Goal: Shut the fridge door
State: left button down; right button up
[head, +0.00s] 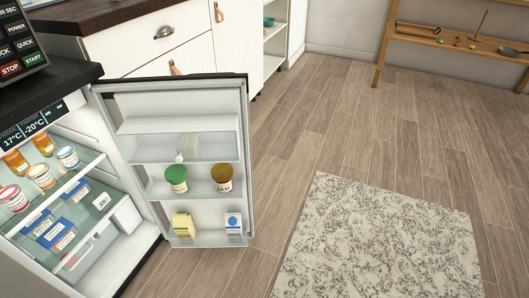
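The fridge door (195,232) stands wide open, swung out to the right of the fridge, with its inner side facing me. Its shelves hold jars with green and brown lids, and two cartons. The fridge (130,262) is at the left under a dark counter, its lit inside showing jars and blue-lidded boxes on shelves. A small display with temperatures sits at its top. The outer face of the door is hidden from me. Neither of my grippers is in view.
White cabinets (155,60) with a drawer stand behind the door. A patterned rug (380,245) lies on the wood floor at the right. A wooden bench (455,42) with small items stands at the back right. The floor between the door and the bench is clear.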

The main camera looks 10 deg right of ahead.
aim_at(145, 118)
jog(key=i+l+z, duration=0.2)
jog(key=l+z, duration=0.2)
jog(key=i+l+z, duration=0.25)
jog(key=z, duration=0.2)
jog(key=i+l+z, duration=0.2)
jog(key=z, duration=0.2)
jog(key=i+l+u, duration=0.2)
jog(key=i, duration=0.3)
jog(key=i+u, duration=0.2)
jog(key=i, duration=0.3)
jog(key=i+u, duration=0.2)
jog(key=u, duration=0.25)
jog(key=i+u, duration=0.2)
jog(key=u, duration=0.3)
jog(key=i+l+u, duration=0.1)
jog(key=u, duration=0.35)
jog(key=i+l+u, duration=0.2)
jog(key=u, duration=0.25)
jog(key=i+l+u, duration=0.2)
jog(key=u, duration=0.25)
jog(key=i+l+u, duration=0.1)
jog(key=u, duration=0.3)
jog(key=i+l+u, duration=0.15)
jog(key=u, duration=0.25)
jog(key=i+l+u, duration=0.2)
jog(key=u, duration=0.2)
jog(key=i+l+u, duration=0.15)
jog(key=u, duration=0.3)
jog(key=l+u, duration=0.4)
jog(key=i+j, duration=0.05)
